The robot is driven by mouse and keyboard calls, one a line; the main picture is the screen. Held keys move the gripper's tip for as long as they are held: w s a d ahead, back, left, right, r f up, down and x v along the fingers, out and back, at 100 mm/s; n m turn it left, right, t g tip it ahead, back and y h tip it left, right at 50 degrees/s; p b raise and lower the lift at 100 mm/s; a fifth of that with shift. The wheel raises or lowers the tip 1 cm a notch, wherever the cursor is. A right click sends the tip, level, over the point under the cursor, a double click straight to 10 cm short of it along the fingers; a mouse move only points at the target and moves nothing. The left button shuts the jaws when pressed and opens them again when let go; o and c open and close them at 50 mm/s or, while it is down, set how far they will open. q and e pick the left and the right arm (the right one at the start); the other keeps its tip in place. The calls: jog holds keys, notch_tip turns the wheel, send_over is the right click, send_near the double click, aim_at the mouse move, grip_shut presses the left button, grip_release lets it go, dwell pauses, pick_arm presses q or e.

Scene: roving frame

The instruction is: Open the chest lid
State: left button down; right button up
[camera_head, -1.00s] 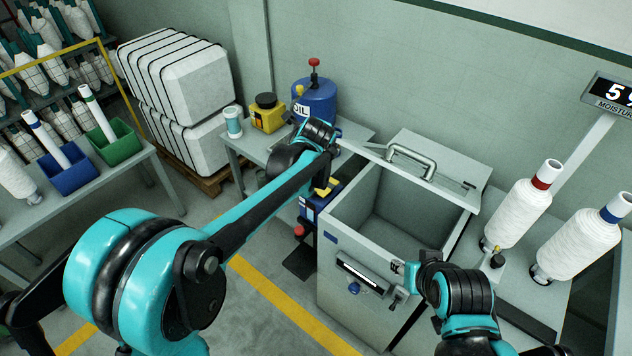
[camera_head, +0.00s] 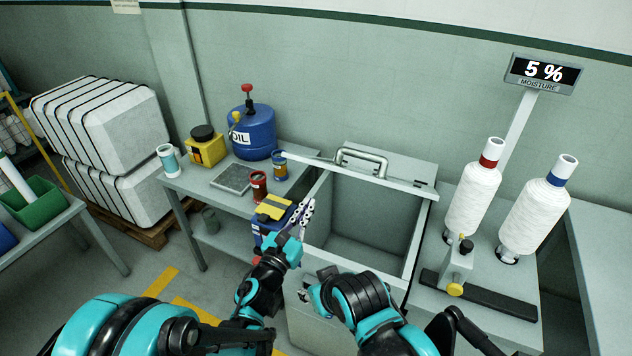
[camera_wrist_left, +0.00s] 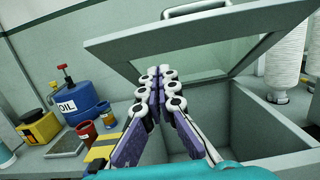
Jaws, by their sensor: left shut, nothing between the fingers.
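The grey chest (camera_head: 321,200) stands open in the head view, its empty interior showing. Its lid (camera_head: 405,168) is raised along the back, with a metal handle (camera_head: 370,160) near its edge. In the left wrist view, the lid (camera_wrist_left: 115,45) is tilted up and its underside shows beyond my fingers. My left gripper (camera_head: 307,206) is shut and empty by the chest's left wall, apart from the lid. It also shows in the left wrist view (camera_wrist_left: 157,78). My right gripper (camera_head: 304,294) is low at the chest's front, largely hidden by its own arm.
A side table (camera_head: 203,190) left of the chest holds a blue oil can (camera_head: 254,138), a yellow container (camera_head: 206,150) and small tins. A yellow-topped blue box (camera_head: 270,213) is close to my left gripper. Thread cones (camera_head: 472,205) stand on the right-hand table.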

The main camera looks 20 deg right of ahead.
pick_arm(q)
jog(key=w+d+r+b, duration=0.1)
jog(key=w+d+r, duration=0.3)
jog(key=d, duration=0.1)
jog(key=shift+w+d, duration=0.2)
jog(key=shift+w, duration=0.1)
pick_arm(e)
jog(key=shift+f, duration=0.6)
pick_arm(q)
jog(key=shift+r, duration=0.1)
pick_arm(e)
jog(key=shift+r, duration=0.1)
